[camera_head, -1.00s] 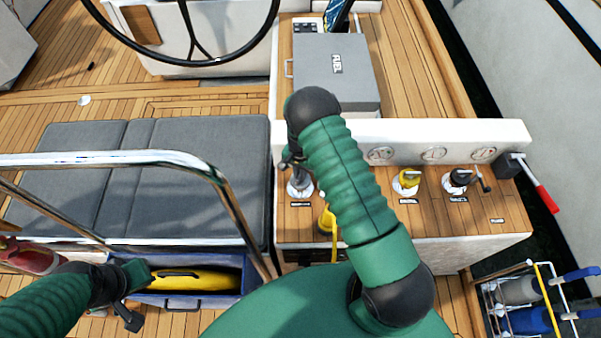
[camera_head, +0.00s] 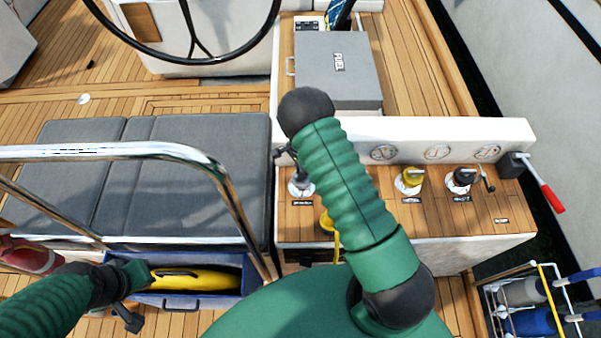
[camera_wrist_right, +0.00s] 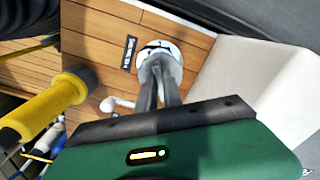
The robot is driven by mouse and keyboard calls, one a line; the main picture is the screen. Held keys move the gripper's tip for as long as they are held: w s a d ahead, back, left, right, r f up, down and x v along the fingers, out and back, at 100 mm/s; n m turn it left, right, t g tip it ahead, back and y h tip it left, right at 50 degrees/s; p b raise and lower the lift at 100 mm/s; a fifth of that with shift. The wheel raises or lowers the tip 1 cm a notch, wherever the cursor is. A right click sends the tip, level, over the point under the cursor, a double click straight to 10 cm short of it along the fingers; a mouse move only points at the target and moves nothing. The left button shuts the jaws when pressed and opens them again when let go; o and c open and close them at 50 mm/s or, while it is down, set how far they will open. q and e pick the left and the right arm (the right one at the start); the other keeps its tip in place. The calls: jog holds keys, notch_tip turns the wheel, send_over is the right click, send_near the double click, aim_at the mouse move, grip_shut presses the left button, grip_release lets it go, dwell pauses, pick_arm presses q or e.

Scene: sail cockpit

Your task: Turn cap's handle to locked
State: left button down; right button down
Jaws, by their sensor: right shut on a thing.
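The leftmost deck cap (camera_head: 300,190) sits on the wooden console top, partly behind my right arm in the head view. In the right wrist view the cap (camera_wrist_right: 171,51) shows a round pale flange with dark marks. My right gripper (camera_wrist_right: 159,78) comes down on it with its grey fingers close together, shut on the cap's handle. The fingers hide most of the handle, so its exact angle cannot be told. A small label lies beside the cap. My left gripper (camera_head: 132,298) is over the blue bin at lower left, apart from the cap; its jaws are unclear.
A yellow cap (camera_head: 410,180) and a black cap (camera_head: 462,179) stand farther right on the console. A red-handled lever (camera_head: 545,190) is at its right end. A yellow cylindrical thing (camera_wrist_right: 45,103) stands close to my right gripper. A grey FUEL box (camera_head: 338,75) is behind.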

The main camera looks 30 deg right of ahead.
jog(key=m, duration=0.5)
jog(key=shift+d+m+b, duration=0.25)
jog(key=shift+m+b, duration=0.05)
jog(key=m, duration=0.6)
jog(key=shift+a+m, duration=0.1)
jog(key=shift+m, duration=0.2)
jog(key=c, duration=1.5)
grip_release()
jog(key=shift+s, duration=0.1)
